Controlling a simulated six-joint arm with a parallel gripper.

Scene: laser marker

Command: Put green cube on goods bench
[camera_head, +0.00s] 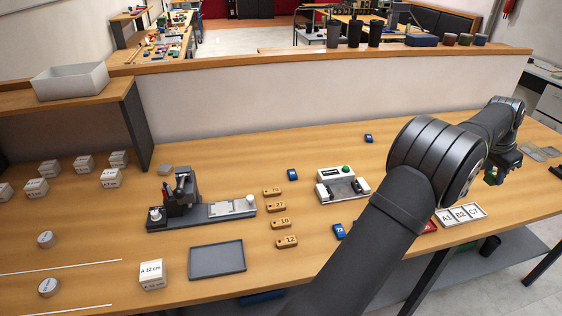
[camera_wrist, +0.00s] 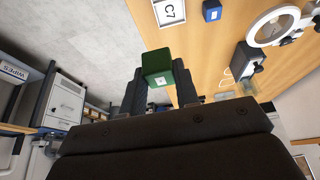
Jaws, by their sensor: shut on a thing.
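The green cube (camera_wrist: 156,64) is gripped between the fingers of my gripper (camera_wrist: 160,88) in the wrist view, with a small pale label on one face. In the head view, a small green patch of the cube (camera_head: 493,178) shows at my gripper (camera_head: 504,172), partly hidden by the dark fingers. My gripper is at the right side, above the wooden bench. Which surface is the goods bench, I cannot tell.
The wooden worktop (camera_head: 330,265) holds a laser marking device (camera_head: 180,188), numbered wooden tags (camera_head: 284,242), a grey tray (camera_head: 217,260) and a white card strip (camera_head: 462,215). A low partition (camera_head: 300,90) stands behind. In the wrist view, floor (camera_wrist: 70,40) shows left of the worktop edge.

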